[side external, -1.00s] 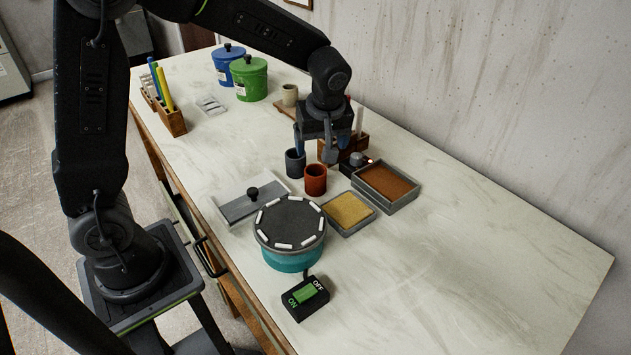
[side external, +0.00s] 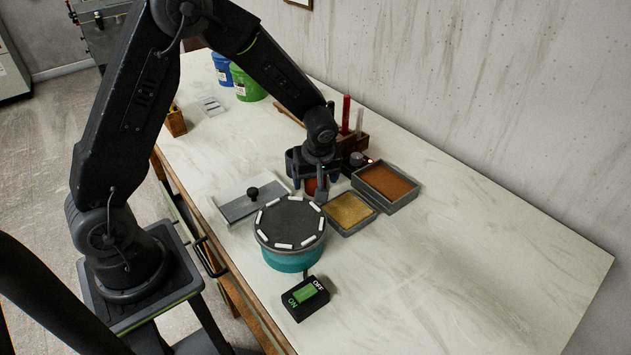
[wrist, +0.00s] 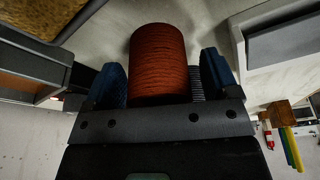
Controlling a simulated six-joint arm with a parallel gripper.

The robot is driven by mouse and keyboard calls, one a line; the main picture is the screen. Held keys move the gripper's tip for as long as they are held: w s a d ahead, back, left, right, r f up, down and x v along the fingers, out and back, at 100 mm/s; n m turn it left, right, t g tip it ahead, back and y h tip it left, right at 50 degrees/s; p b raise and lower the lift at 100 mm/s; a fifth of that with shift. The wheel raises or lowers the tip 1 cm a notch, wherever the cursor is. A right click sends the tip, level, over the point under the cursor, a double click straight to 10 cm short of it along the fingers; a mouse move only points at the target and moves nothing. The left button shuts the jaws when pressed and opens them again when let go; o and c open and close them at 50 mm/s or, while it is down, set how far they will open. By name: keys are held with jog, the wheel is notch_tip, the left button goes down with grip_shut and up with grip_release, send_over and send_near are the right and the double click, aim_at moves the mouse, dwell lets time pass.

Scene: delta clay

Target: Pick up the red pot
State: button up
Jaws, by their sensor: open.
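The red pot (side external: 312,187) stands on the table behind the round turntable, and my gripper (side external: 309,188) hides most of it in the side view. In the wrist view the red-brown pot (wrist: 159,62) fills the space between my two blue-padded fingers (wrist: 163,82). One finger is on each side of it. The jaws are open, and a narrow gap shows on the right side of the pot. The grey pot is not visible in the side view now.
The turntable (side external: 290,222) with white pegs stands close in front. A tray of yellow powder (side external: 350,212) and a tray of red-brown powder (side external: 388,184) lie to the right. The right table end is clear.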

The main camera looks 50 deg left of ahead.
jog(key=shift+f, duration=0.15)
jog(key=c, duration=1)
jog(key=shift+c, duration=0.2)
